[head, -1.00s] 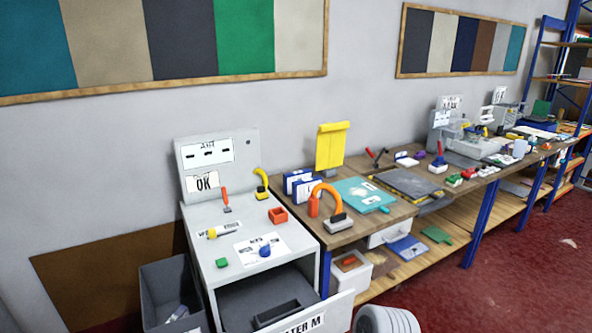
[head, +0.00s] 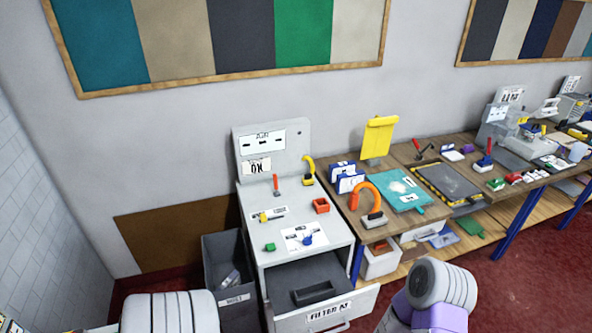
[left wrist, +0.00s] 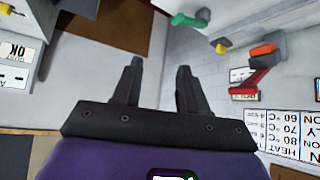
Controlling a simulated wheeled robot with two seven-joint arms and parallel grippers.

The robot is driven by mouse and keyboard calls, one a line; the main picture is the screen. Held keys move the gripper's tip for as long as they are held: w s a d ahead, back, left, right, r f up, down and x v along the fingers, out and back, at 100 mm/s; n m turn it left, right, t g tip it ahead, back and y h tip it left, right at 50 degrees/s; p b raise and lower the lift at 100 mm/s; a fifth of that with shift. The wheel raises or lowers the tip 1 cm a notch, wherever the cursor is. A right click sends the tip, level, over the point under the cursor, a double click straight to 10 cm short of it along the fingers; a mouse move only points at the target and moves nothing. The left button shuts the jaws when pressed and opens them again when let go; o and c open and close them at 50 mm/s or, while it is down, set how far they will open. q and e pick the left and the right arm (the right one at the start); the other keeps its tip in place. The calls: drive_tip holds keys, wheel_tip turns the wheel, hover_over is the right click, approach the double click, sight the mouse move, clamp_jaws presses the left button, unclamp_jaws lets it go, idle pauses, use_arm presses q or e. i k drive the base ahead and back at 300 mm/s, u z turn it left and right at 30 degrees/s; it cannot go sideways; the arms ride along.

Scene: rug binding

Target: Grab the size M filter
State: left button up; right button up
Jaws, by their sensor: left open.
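The open drawer (head: 345,308) of the white cabinet carries a front label (head: 328,311) that seems to read "FILTER M". A dark rectangular piece (head: 313,293), possibly the filter, lies in the drawer's grey interior. My left gripper (left wrist: 155,85) shows in the left wrist view with its two black fingers apart and nothing between them. It is away from the drawer, which I cannot make out in that view. My right gripper is not in view.
A grey bin (head: 230,265) stands left of the cabinet (head: 335,235). Small tools and a red box (head: 321,205) sit on the cabinet top. A long workbench (head: 410,220) with several items runs right. Red floor (head: 515,285) is open at the lower right.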

sight(340, 168)
drive_tip(key=z, duration=0.95)
drive_tip(key=i, duration=0.85)
drive_tip(key=z, duration=0.85)
drive_tip(key=i, duration=1.65)
drive_tip(key=u, duration=0.8)
drive_tip(key=i, duration=0.25)
drive_tip(key=u, duration=0.15)
